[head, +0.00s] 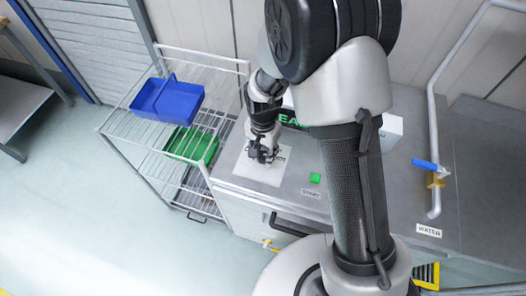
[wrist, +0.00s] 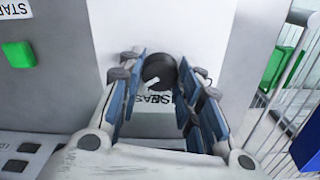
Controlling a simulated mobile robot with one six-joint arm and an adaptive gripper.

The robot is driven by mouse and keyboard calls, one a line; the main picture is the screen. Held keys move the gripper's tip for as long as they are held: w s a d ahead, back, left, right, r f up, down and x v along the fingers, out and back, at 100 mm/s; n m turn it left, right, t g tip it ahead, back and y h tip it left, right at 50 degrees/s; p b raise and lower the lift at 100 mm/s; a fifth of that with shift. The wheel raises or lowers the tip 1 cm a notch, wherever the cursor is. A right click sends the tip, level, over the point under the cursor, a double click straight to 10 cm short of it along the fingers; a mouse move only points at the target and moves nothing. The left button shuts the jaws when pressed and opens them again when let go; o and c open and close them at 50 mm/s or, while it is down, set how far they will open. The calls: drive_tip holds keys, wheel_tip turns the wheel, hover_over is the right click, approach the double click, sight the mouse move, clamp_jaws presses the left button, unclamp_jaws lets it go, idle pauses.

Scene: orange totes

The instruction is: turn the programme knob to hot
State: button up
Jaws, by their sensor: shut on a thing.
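The programme knob (wrist: 158,68) is a round dark knob with a white pointer mark, seen in the wrist view on a white panel (wrist: 205,32). The pointer slants towards the lower left of that view. Dark lettering below the knob is partly hidden by my fingers, and I cannot read it all. My gripper (wrist: 158,72) is shut on the knob, with one blue-padded finger on each side. In the head view my gripper (head: 263,154) is over the white panel (head: 257,174) and hides the knob; lettering there is partly covered.
A green button (head: 315,178) with a START label sits right of the panel on the grey worktop. A wire rack (head: 118,119) on the left holds a blue bin (head: 168,100) and a green bin (head: 191,144). A pipe with a blue-handled valve (head: 425,164) stands at the right.

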sight(263, 155)
drive_tip(key=shift+m, duration=1.1)
drive_tip(key=o, duration=1.1)
wheel_tip(263, 155, up, 12)
